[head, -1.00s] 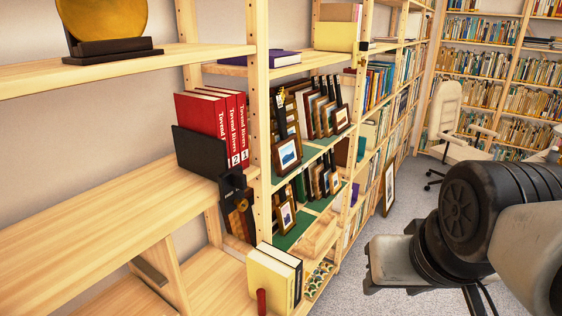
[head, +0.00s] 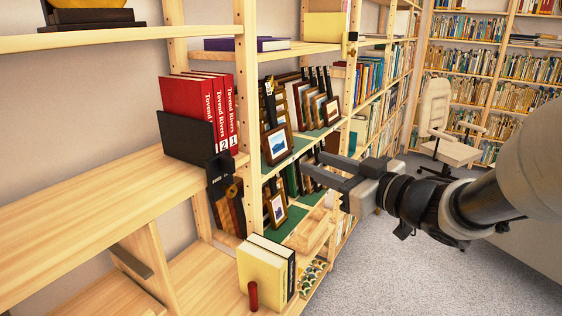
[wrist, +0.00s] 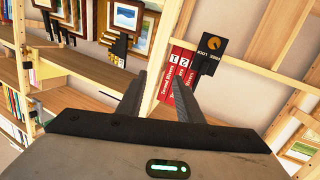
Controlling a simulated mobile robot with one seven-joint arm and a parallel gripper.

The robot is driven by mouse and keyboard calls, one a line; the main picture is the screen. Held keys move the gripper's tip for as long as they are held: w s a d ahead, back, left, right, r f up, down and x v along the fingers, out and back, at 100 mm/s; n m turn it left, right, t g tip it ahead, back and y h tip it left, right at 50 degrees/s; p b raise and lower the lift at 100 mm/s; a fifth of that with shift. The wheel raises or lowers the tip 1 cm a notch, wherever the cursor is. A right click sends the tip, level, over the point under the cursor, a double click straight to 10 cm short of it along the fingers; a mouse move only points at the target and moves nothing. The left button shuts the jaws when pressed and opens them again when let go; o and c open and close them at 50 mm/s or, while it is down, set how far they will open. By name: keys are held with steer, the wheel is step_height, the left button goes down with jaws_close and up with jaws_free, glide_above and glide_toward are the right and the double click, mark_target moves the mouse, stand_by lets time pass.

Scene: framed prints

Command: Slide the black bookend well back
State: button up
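The black bookend (head: 186,138) is an upright dark panel on the middle wooden shelf (head: 100,205). It stands at the left side of the red books (head: 212,108), seemingly against them. A black lock piece (head: 220,176) with a brass knob sits at the shelf's front edge below the bookend. In the wrist view this lock piece (wrist: 211,45) shows an orange disc and the words FREE and LOCK. My gripper (head: 318,167) is open and empty, to the right of the bookend in front of the framed prints. Its fingers (wrist: 160,88) are spread in the wrist view; the bookend is not clear there.
Pale yellow books (head: 262,275) and a red cylinder (head: 253,296) are on the lower shelf. The middle shelf left of the bookend is bare. A chair (head: 440,125) stands at the back right.

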steer(key=s+a+f+n+g+y, duration=0.2)
steer(key=s+a+g+y, duration=0.1)
steer(key=s+g+y, duration=0.15)
glide_toward(233, 163)
steer(key=shift+t, duration=0.35)
steer(key=x, duration=0.9)
steer(key=shift+a+f, duration=0.2)
steer(key=shift+a, duration=0.2)
steer(key=shift+c, duration=0.2)
jaws_close()
